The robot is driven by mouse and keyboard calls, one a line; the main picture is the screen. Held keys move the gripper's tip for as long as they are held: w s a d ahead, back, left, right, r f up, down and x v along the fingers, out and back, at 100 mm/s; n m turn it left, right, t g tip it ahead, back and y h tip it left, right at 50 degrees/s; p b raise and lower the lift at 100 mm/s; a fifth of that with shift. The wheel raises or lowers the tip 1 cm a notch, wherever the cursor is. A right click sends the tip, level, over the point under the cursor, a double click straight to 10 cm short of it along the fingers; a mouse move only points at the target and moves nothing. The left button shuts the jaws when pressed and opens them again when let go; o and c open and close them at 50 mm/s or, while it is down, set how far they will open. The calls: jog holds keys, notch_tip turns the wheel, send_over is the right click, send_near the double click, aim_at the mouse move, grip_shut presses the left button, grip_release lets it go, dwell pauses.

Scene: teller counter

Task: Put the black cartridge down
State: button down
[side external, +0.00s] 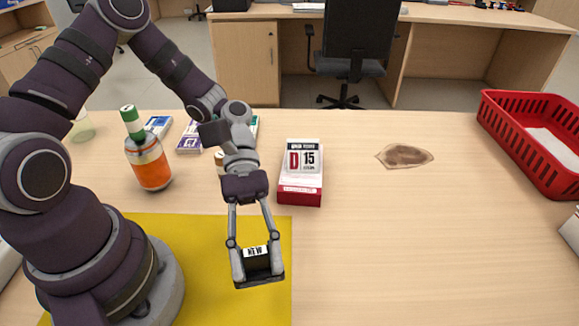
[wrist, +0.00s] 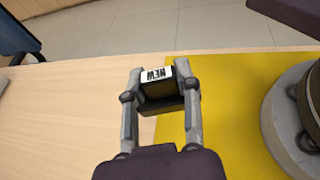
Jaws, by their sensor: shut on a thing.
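The black cartridge (side external: 258,264) has a white label reading "NEW". My gripper (side external: 257,268) is shut on it, with one finger on each side. The cartridge is over the right part of the yellow mat (side external: 205,250) in the side view; whether it touches the mat is hard to tell. In the wrist view the cartridge (wrist: 160,92) sits between the fingertips of my gripper (wrist: 164,90), near the mat's edge (wrist: 228,118), with bare wood beyond it.
An orange bottle (side external: 149,163) and several small boxes stand at the back left. A brown stain (side external: 404,156) marks the counter, and a red basket (side external: 530,142) is at the right. The right-middle counter is free.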

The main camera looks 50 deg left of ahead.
jog(key=w+d+f+n+t+h, duration=0.2)
jog(key=w+d+n+t, duration=0.5)
jog(key=w+n+t, duration=0.3)
jog(key=r+n+t+y, duration=0.1)
jog(key=n+t+y, duration=0.2)
jog(key=n+t, duration=0.25)
send_over(378, 255)
jog(key=shift+t+y, duration=0.5)
jog(key=shift+t, duration=0.05)
notch_tip(378, 255, down, 7)
jog(key=shift+f, duration=0.4)
jog(key=c, duration=0.8)
grip_release()
jog(key=shift+f, duration=0.1)
